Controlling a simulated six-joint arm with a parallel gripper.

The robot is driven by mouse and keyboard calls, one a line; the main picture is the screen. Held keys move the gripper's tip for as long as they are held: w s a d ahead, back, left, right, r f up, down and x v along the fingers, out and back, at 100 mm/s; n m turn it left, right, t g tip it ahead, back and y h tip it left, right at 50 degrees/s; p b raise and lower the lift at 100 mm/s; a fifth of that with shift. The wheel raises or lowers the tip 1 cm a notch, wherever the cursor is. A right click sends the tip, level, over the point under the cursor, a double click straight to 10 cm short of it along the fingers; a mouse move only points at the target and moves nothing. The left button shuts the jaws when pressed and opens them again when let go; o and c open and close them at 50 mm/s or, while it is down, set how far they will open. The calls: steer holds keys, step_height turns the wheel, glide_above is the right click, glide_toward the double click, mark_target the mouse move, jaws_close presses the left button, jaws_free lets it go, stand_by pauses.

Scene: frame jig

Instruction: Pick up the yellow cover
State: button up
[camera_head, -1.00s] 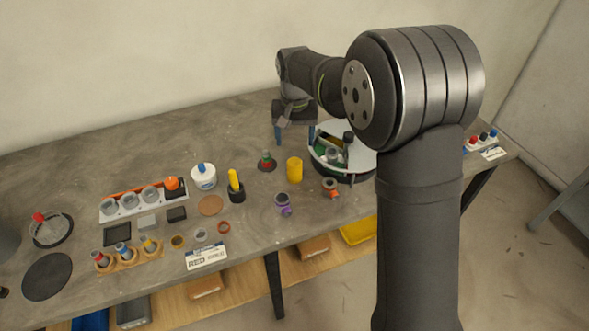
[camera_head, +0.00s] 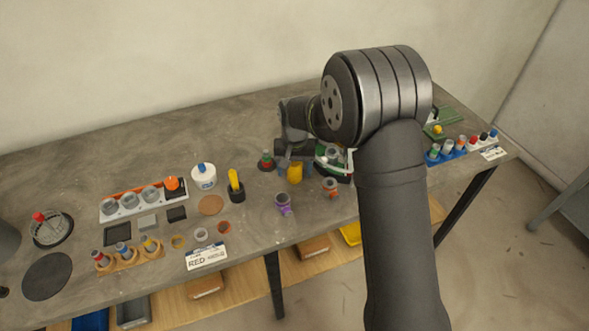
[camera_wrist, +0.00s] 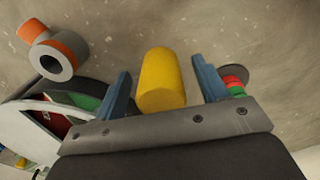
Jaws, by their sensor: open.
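The yellow cover (camera_head: 295,174) is an upright plain cylinder on the grey table in the head view. In the wrist view the yellow cover (camera_wrist: 162,80) is between the two blue fingers of my gripper (camera_wrist: 160,85), with a gap on each side. My gripper (camera_head: 295,168) is open and around the cover in the head view, partly hiding it. I cannot tell how high the fingertips are above the table.
Close by stand a red-and-green piece (camera_head: 266,161) on a dark disc, a round white-rimmed tray (camera_head: 349,162) with parts, an orange-and-grey piece (camera_head: 331,187) and a purple piece (camera_head: 283,203). A yellow-topped black holder (camera_head: 236,187) stands to the left.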

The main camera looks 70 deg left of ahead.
mark_target(294, 163)
steer(key=shift+c, duration=0.5)
steer(key=c, duration=1)
steer(key=shift+o, duration=0.2)
steer(key=shift+r, duration=0.1)
steer(key=shift+r, duration=0.5)
step_height(294, 163, up, 3)
steer(key=shift+a+f, duration=0.1)
steer(key=w+d+r, duration=0.7)
steer(key=w+r, duration=0.1)
steer(key=w, duration=0.1)
steer(key=shift+d+r, duration=0.25)
steer(key=shift+r, duration=0.05)
